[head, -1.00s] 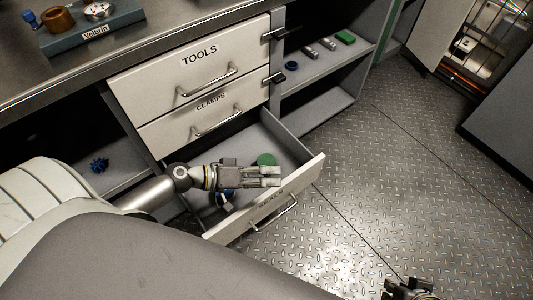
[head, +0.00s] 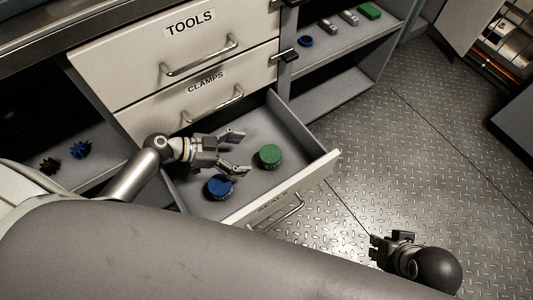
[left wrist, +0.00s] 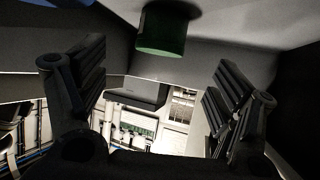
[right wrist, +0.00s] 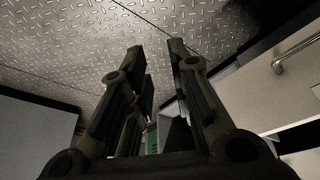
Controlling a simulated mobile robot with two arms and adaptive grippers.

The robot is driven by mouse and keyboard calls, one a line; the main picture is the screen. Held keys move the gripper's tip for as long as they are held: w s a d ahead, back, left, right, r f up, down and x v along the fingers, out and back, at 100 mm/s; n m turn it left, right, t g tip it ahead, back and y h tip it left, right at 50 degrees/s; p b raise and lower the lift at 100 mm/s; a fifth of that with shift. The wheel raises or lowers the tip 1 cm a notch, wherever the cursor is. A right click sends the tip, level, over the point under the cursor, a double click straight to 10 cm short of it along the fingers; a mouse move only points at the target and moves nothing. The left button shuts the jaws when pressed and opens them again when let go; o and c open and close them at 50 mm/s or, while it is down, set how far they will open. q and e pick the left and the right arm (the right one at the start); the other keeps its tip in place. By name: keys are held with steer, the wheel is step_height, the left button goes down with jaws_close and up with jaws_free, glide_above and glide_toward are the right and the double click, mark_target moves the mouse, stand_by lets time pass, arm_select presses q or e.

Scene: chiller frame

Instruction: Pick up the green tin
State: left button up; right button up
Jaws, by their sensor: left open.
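The green tin (head: 270,156) stands upright in the open bottom drawer, towards its right side. My left gripper (head: 240,153) is open and empty inside the drawer, its fingers spread and pointing at the tin from the left. In the left wrist view the green tin (left wrist: 165,32) shows at the top, between the spread fingers but beyond their tips. Nothing touches it that I can see. My right gripper (head: 376,250) is over the floor at the lower right. Its right wrist view (right wrist: 157,47) shows a gap between the fingertips with nothing held.
A blue tin (head: 219,187) stands in the drawer (head: 300,172) close to the lower finger. The clamps drawer (head: 205,98) above is shut. Shelves at right hold a green block (head: 369,11) and a blue ring (head: 306,41). Floor to the right is clear.

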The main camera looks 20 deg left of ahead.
mark_target(263, 154)
arm_select(q)
steer(key=x, duration=0.5)
steer(key=b+x, duration=0.1)
steer(key=x, duration=0.4)
steer(key=shift+w, duration=0.1)
steer(key=shift+r, duration=0.1)
arm_select(e)
steer(key=w, duration=0.1)
steer(key=w+t, duration=0.1)
steer(key=w+a, duration=0.1)
steer(key=shift+w+r+t, duration=0.2)
steer(key=shift+r+t, duration=0.05)
steer(key=shift+t, duration=0.15)
arm_select(q)
steer(key=c, duration=1.2)
